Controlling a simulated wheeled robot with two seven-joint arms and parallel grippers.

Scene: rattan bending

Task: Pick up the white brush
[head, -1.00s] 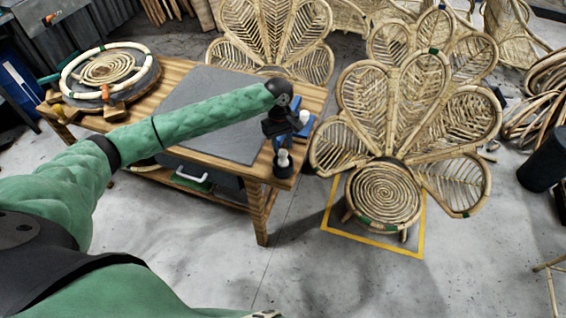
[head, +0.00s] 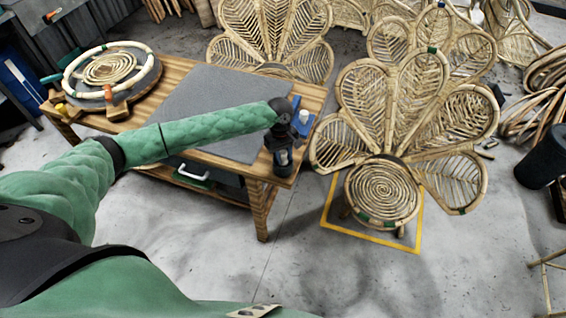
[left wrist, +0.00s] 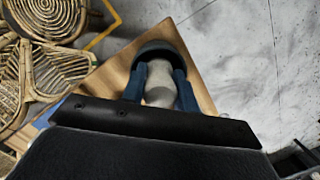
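The white brush (left wrist: 160,80) shows in the left wrist view as a pale, rounded shape between the two blue fingers of my left gripper (left wrist: 160,86). A dark curved rim shows around its far end. The fingers flank the brush closely, but whether they press on it I cannot tell. In the head view my left gripper (head: 283,155) points down at the table's front right corner and mostly hides the brush. My right gripper is not in view.
The wooden table (head: 311,98) has a grey mat (head: 215,95). A white item (head: 304,117) stands on a blue surface beside my gripper. A round rattan piece (head: 110,68) lies at the table's left. A petal-backed rattan chair (head: 383,192) stands to the right, with bare floor in front.

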